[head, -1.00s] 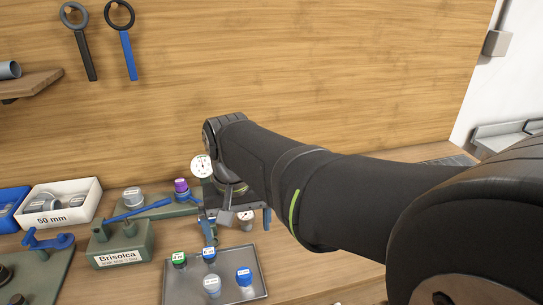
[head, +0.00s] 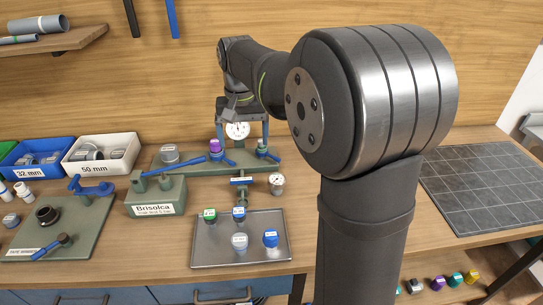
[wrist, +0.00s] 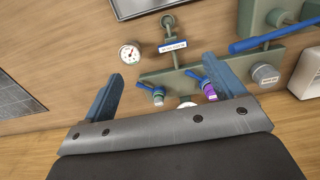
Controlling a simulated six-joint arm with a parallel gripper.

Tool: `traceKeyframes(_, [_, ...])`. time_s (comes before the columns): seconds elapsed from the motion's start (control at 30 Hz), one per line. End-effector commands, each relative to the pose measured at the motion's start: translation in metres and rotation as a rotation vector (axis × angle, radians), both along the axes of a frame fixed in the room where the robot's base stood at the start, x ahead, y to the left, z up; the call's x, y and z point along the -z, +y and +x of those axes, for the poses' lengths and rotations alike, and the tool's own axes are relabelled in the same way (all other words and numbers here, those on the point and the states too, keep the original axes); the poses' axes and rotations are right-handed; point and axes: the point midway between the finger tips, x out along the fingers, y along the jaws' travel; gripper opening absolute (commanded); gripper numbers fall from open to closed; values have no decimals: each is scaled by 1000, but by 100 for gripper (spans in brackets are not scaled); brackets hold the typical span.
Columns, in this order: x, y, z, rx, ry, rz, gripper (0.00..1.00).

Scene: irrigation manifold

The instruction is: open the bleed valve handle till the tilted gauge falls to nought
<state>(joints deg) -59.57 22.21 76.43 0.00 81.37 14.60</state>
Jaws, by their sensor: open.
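My gripper (head: 242,140) is open and empty above the back of the bench, its two blue fingers apart. A small gauge (head: 277,180) leans on the bench right of a small fitting (head: 241,190) with a blue labelled bar; in the wrist view the gauge (wrist: 130,54) shows a red needle, reading too small to tell. Behind stand a purple-capped valve (head: 215,146) and another valve (head: 262,149), each with a blue handle. A white upright gauge (head: 237,130) shows between my fingers; my palm mostly hides it in the wrist view. I cannot tell which handle is the bleed.
A metal tray (head: 204,256) with several capped parts lies in front. A green block (head: 155,198) labelled Brisolca, with a long blue lever, stands at left. Bins (head: 68,165) line the back left. A dark tiled mat (head: 470,190) at right is bare.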

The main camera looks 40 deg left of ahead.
Motion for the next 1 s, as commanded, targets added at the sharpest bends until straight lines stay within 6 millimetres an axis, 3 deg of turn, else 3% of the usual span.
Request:
traceKeyframes(0.1, [4, 29, 14, -1, 1, -1, 87])
traceKeyframes(0.2, [6, 42, 20, -1, 0, 0, 87])
traceKeyframes(0.47, [21, 49, 23, -1, 1, -3, 87])
traceKeyframes(1.0, [135, 48, 23, 0, 1, -3, 87])
